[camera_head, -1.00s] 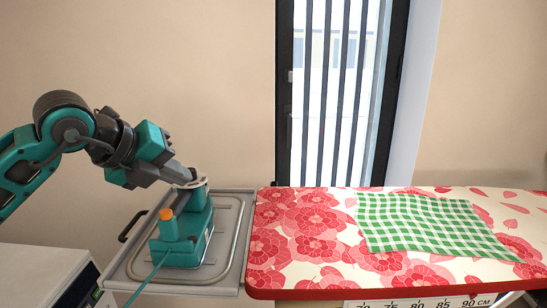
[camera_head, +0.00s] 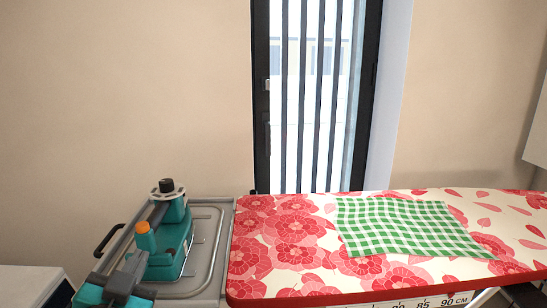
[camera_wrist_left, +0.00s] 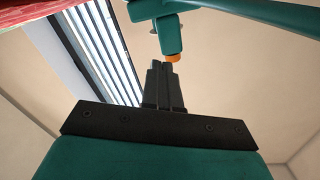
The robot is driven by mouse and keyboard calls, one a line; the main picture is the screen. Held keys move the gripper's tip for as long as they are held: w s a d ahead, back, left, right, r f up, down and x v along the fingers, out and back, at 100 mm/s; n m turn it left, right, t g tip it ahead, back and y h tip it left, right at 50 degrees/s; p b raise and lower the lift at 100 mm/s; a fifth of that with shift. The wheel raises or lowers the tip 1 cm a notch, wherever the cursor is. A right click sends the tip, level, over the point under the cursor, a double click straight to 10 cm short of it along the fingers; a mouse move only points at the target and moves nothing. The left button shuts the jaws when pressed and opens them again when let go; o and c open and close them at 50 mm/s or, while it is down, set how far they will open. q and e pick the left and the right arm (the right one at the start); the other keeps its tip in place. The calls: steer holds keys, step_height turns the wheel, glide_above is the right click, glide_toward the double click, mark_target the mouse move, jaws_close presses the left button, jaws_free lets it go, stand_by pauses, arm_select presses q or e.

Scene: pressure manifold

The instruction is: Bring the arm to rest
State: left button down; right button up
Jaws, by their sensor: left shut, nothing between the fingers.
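My left gripper (camera_head: 137,259) is low at the left of the head view, in front of the teal iron-like device and apart from it as far as I can tell. Its fingers are together and empty. In the left wrist view the closed fingers (camera_wrist_left: 162,68) point toward part of the device (camera_wrist_left: 168,35) with an orange knob. In the head view the device (camera_head: 172,250) stands upright on a grey metal tray (camera_head: 212,240). It has an orange knob (camera_head: 142,228) and a dark cap (camera_head: 166,186). The gripper hides its lower front. My right gripper is out of view.
An ironing board (camera_head: 265,270) with a red floral cover lies right of the tray. A green checked cloth (camera_head: 400,228) lies flat on it. A white cabinet (camera_head: 30,288) stands at the lower left. A barred window (camera_head: 310,100) is in the wall behind.

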arm_select(q)
steer(key=s+a+f+n+g, duration=0.1)
steer(key=s+f+g, duration=0.35)
steer(key=f, duration=0.25)
steer(key=s+f+n+g, duration=0.1)
steer(key=s+f+g, duration=0.35)
steer(key=f, duration=0.25)
steer(key=s+d+f+g+h, duration=0.25)
steer(key=s+f+g, duration=0.35)
steer(key=s, duration=0.7)
steer(key=w+d+f+m+t+h+p, duration=0.1)
steer(key=w+d+f+t+p, duration=0.1)
steer(key=w+f+t, duration=0.4)
steer(key=shift+w+d+f+t+p, duration=0.4)
steer(key=shift+w+t+p, duration=0.25)
steer(key=shift+w+t, duration=0.3)
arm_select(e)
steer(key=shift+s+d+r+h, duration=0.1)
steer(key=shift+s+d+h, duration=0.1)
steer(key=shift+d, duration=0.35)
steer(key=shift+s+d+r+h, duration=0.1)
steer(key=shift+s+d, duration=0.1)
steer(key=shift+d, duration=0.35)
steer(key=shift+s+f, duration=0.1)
arm_select(q)
steer(key=shift+s, duration=0.1)
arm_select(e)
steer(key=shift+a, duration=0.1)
